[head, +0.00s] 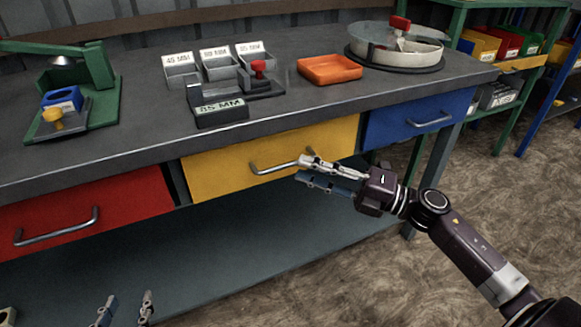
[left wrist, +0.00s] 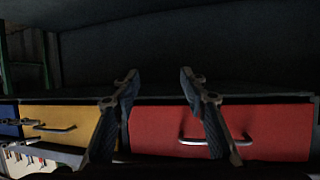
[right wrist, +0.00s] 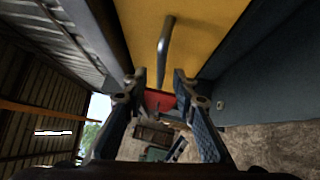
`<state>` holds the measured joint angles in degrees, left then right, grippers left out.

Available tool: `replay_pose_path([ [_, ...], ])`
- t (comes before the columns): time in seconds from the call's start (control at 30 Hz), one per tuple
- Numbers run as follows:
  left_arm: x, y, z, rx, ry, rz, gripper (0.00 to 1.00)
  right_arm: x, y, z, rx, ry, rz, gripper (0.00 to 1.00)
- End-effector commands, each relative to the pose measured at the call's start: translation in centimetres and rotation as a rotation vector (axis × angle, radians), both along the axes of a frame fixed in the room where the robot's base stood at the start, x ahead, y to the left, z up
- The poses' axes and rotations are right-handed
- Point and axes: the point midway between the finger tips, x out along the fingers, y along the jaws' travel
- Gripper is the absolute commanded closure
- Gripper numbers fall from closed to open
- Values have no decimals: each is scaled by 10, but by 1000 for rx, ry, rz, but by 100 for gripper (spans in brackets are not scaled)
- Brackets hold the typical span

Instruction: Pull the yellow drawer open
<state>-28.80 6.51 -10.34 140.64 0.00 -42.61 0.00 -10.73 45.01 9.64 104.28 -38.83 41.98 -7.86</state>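The yellow drawer (head: 225,172) is shut in the middle of the bench front, its face in line with the neighbouring drawers. Its metal bar handle (head: 270,168) also shows in the right wrist view (right wrist: 165,45). My right gripper (head: 301,170) is open at the right end of this handle. In the right wrist view its fingertips (right wrist: 159,76) are spread, with the handle just beyond the gap; I cannot tell whether they touch it. My left gripper (head: 128,298) is low at the bottom edge, open and empty; the left wrist view shows its fingers (left wrist: 157,74) wide apart.
A red drawer (head: 105,205) is on the left and a blue drawer (head: 420,118) on the right, both shut. The bench top (head: 130,135) holds labelled bins, an orange tray (head: 330,69) and a round pan (head: 397,48). The floor (head: 510,200) at right is clear.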

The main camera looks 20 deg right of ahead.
Motion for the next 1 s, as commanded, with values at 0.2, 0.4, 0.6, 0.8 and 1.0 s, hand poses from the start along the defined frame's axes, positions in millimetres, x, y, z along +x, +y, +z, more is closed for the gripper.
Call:
replay_pose_path([
  [0.2,7,-4,13,-16,-66,-4,60,22,22,4,1,-2,0,74],
  [0.4,9,-5,19,-23,-91,-5,60,31,31,6,1,1,-2,74],
  [0.6,10,-5,20,-24,-97,-6,60,33,33,6,2,1,-3,74],
  [0.8,10,-5,20,-23,-97,-6,60,33,32,6,2,1,-3,85],
  [1.0,10,-5,20,-24,-97,-5,60,32,32,6,3,2,-3,100],
])
